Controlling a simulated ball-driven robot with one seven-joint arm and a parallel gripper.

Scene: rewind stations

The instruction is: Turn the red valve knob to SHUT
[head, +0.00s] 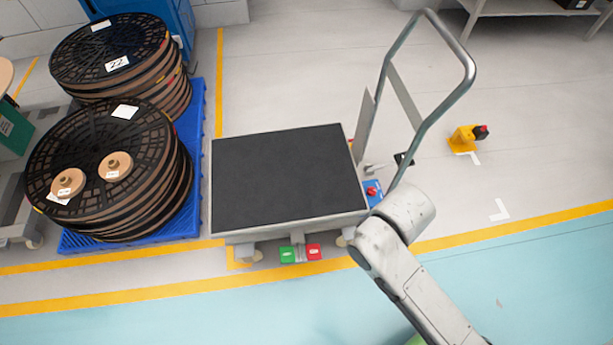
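A small red knob (371,190) sits on a blue box at the right front corner of a flat cart, just left of my arm. A yellow floor fitting (463,138) further right carries another red part (481,131) with black on it. I cannot tell from this view which of the two is the valve knob, and no SHUT marking is legible. My arm reaches up from the bottom right to a bent joint beside the cart's corner. My gripper is not visible, so its opening and its distance from either red part cannot be seen.
The cart has a black deck (290,180), a tall bent handle (466,68) and green (288,254) and red (313,252) pedals in front. Reels (110,50) stand on a blue pallet (196,195) at left. Floor around the yellow fitting is clear.

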